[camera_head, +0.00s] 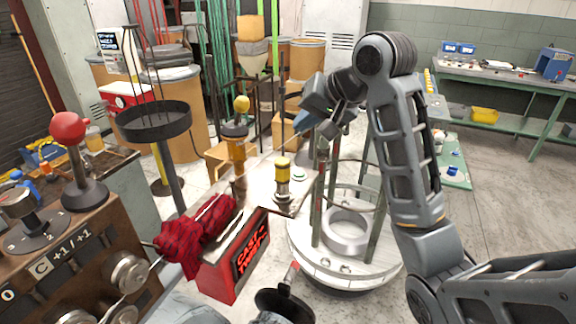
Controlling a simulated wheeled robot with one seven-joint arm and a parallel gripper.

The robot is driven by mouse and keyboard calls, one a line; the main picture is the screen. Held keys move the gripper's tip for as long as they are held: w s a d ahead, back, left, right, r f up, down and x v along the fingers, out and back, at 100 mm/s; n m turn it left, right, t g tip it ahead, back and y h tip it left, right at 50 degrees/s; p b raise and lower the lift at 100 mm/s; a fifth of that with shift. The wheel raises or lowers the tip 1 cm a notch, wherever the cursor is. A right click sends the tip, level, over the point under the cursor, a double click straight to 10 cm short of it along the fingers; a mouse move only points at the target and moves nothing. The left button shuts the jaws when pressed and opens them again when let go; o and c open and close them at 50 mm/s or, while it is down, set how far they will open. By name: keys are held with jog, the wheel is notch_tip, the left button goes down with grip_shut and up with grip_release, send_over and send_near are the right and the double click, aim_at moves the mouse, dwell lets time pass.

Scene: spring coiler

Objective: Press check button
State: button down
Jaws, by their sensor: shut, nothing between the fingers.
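A small round green-and-white button (299,175) sits on the pale tabletop near the middle of the view. I take it as the check button, but no label on it can be read. My gripper (322,130) is above and to the right of it, pointing down and apart from it. Its fingers are small and partly hidden by the wrist. It is shut and holds nothing visible.
A yellow-capped post (283,178) stands left of the button. A red box with a lit sign (249,255) is in front. A round white stand (330,262) with upright rods is at right. A red-knobbed lever (70,127) and brown control panel (70,270) are at left.

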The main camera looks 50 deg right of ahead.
dwell(0.3)
jog(key=b, duration=0.7)
send_over(303, 174)
notch_tip(303, 174, down, 7)
jog(key=shift+a, duration=0.1)
jog(key=shift+f+b, duration=0.3)
jog(key=shift+f, duration=0.6)
jog(key=shift+f, duration=0.1)
dwell(0.9)
jog(key=shift+f, duration=0.3)
jog(key=shift+f, duration=0.4)
dwell(0.8)
jog(key=shift+r, duration=0.1)
jog(key=shift+r+p, duration=0.75)
jog(key=shift+p, duration=0.4)
